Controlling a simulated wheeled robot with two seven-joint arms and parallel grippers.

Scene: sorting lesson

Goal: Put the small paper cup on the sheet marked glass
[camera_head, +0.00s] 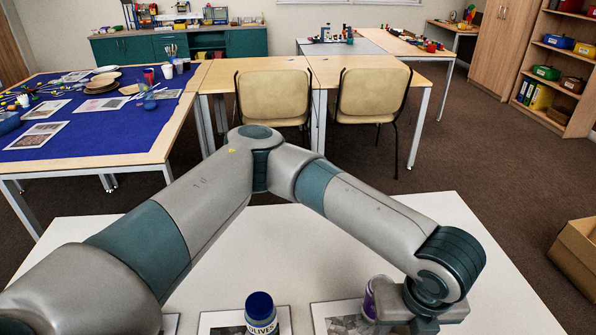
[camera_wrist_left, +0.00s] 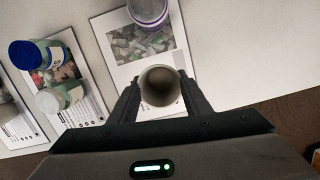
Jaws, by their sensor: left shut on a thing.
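The small paper cup (camera_wrist_left: 160,86) sits between the fingers of my left gripper (camera_wrist_left: 160,98) in the left wrist view, its pale open mouth facing the camera. My left gripper is shut on it. The cup is over the lower part of a printed sheet (camera_wrist_left: 122,72) with a grey-green picture; I cannot tell whether it touches the sheet. A purple container (camera_wrist_left: 148,12) stands at that sheet's far end. The sheet also shows in the head view (camera_head: 322,312), where the cup is hidden. The sheet titles are not readable. My right gripper is not in view.
A blue-lidded olives jar (camera_head: 261,310) stands on the neighbouring sheet (camera_head: 215,322). A smaller pale-lidded jar (camera_wrist_left: 52,100) is beside it in the wrist view. The white table (camera_head: 455,215) is bare behind the sheets. A cardboard box (camera_head: 575,258) stands at right, off the table.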

